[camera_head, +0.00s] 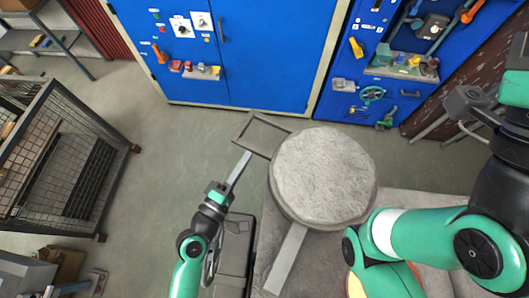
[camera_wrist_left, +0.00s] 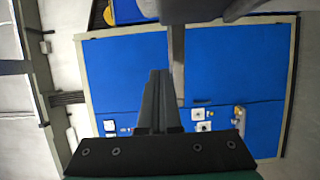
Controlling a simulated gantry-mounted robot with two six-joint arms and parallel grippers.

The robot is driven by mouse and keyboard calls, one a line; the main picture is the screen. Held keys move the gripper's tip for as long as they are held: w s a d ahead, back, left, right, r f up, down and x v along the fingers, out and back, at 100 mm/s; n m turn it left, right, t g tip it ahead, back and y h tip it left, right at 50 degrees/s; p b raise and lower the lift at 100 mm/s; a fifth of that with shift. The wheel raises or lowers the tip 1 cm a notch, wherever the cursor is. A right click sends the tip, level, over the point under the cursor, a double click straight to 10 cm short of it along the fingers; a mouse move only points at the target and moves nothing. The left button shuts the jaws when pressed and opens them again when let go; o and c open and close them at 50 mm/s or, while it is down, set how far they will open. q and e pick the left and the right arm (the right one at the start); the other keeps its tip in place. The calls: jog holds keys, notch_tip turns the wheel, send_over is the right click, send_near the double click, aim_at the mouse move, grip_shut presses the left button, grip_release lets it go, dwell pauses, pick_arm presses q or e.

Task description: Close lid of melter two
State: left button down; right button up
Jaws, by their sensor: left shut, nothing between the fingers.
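In the left wrist view the shut fingers (camera_wrist_left: 159,75) point toward blue doors. My right gripper is not seen.
Blue cabinets (camera_head: 270,50) with tools stand at the back. A wire mesh cage (camera_head: 65,165) stands at left. A dark box-like unit (camera_head: 237,250) lies beside my left forearm. Open floor (camera_head: 165,165) spreads between cage and round body. My right arm fills the lower right.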

aim_at(265, 157)
pick_arm(q)
jog(key=d, duration=0.1)
jog(key=w+d+p, duration=0.1)
jog(key=d, duration=0.2)
jog(key=shift+w+d+r+p, duration=0.1)
jog(key=shift+w+d+p, duration=0.15)
jog(key=shift+d+p, duration=0.15)
jog(key=shift+s+d, duration=0.1)
jog(key=shift+d, duration=0.2)
